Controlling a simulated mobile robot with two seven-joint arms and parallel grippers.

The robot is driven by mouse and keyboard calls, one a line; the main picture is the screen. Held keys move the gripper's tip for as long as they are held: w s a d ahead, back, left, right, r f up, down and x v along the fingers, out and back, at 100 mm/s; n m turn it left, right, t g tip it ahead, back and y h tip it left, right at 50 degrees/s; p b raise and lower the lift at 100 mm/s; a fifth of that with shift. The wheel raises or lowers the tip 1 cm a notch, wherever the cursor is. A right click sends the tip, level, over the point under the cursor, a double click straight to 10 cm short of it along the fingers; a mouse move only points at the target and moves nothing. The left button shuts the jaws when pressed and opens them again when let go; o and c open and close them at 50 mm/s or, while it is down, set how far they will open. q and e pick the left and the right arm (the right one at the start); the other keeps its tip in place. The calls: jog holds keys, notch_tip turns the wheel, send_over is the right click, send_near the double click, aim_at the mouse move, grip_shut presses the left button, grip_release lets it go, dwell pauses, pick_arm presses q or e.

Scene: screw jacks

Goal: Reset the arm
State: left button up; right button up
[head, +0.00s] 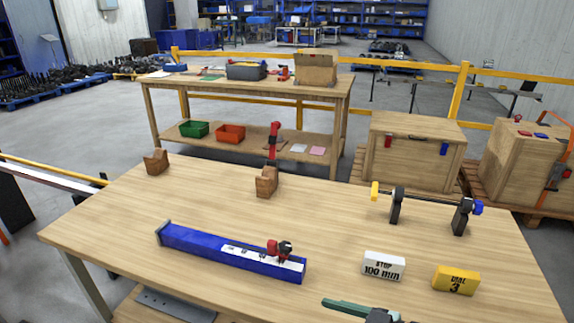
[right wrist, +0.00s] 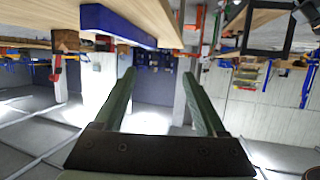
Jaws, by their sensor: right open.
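My right gripper (head: 352,308) shows at the bottom edge of the head view, at the near side of the wooden table (head: 200,190); only part of it is in the picture. In the right wrist view its two green fingers (right wrist: 159,78) stand apart with nothing between them. A blue rail (head: 205,245) with a white scale strip and a small black and red slider (head: 280,250) lies on the table, left of my gripper. It also shows in the right wrist view (right wrist: 115,25), which appears upside down. My left gripper is not in view.
A white "STOP 100 mm" block (head: 383,266) and a yellow "3" block (head: 456,280) stand right of the rail. Behind them is a screw rod on two black stands (head: 397,205). Wooden blocks (head: 156,162) (head: 266,182) stand at the far edge. The table's middle is clear.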

jog(key=s+d+f+m+h+p, duration=0.1)
jog(key=s+d+f+m+h, duration=0.2)
jog(key=f, duration=0.3)
jog(key=s+d+f+m+t+h+p, duration=0.1)
jog(key=s+d+f+m+h, duration=0.2)
jog(key=s+f, duration=0.3)
jog(key=s+d+f+m+h+p, duration=0.2)
jog(key=s+d+f+m+h, duration=0.1)
jog(key=f, duration=0.4)
jog(key=shift+s+d+f+h, duration=0.25)
jog(key=shift+s+d+h, duration=0.15)
jog(key=shift+s, duration=0.35)
